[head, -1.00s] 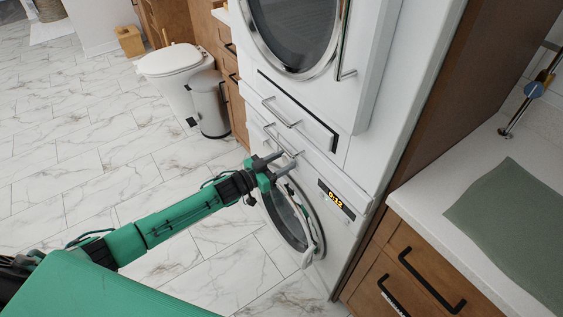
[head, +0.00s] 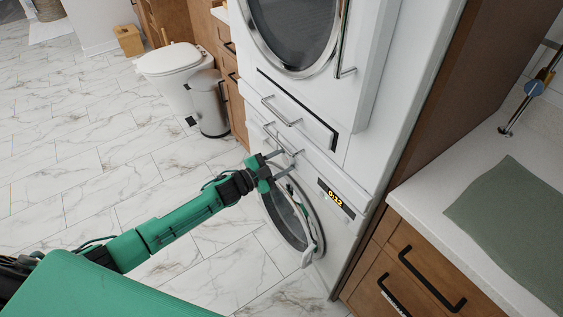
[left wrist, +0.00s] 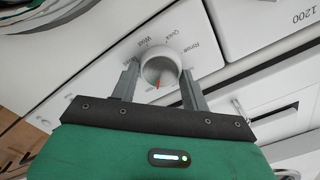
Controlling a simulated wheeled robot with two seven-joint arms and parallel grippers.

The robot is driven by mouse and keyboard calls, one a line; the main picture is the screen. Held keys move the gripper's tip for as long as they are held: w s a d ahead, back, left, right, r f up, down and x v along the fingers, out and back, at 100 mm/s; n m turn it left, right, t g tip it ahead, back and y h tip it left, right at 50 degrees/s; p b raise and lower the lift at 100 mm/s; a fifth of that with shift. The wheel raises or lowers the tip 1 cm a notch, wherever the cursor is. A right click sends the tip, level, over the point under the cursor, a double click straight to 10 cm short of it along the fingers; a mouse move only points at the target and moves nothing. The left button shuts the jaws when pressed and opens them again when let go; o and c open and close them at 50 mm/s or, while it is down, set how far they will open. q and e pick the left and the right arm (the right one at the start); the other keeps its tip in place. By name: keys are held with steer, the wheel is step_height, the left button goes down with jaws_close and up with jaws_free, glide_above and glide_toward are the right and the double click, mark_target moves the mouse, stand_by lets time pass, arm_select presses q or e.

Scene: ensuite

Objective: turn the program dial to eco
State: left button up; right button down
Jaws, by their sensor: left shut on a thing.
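The program dial (left wrist: 160,66) is a round white knob with a red mark, seen in the left wrist view. The mark points down toward the gripper body. Words such as Wool, Quick and Rinse are printed around it; I cannot make out an eco label. My left gripper (head: 287,158) has its two fingers on opposite sides of the knob and is shut on it. The dial sits on the white washing machine (head: 343,232), high on its front; in the head view the fingers largely cover it. My right gripper is not in view.
A lit display (head: 336,198) reads 0:12 on the washer panel. A dryer (head: 375,60) is stacked above, with a handled drawer between. A wooden cabinet (head: 400,270) with a white counter stands at the right. A toilet (head: 172,65) and a bin (head: 210,103) stand farther back; open floor lies left.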

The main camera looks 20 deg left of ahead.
arm_select(q)
steer(key=shift+f+m, duration=0.1)
steer(key=shift+m, duration=0.9)
steer(key=shift+s+m+b, duration=0.1)
steer(key=shift+m+b, duration=0.35)
steer(key=shift+m, duration=0.45)
steer(key=m, duration=0.2)
steer(key=shift+f+m+b, duration=0.15)
steer(key=shift+m+b, duration=0.15)
steer(key=shift+b, duration=0.05)
steer(key=shift+m+b, duration=0.5)
steer(key=shift+m, duration=1)
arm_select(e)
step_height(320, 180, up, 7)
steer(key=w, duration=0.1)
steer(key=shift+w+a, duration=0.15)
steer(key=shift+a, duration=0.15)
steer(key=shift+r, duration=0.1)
arm_select(q)
steer(key=o, duration=1)
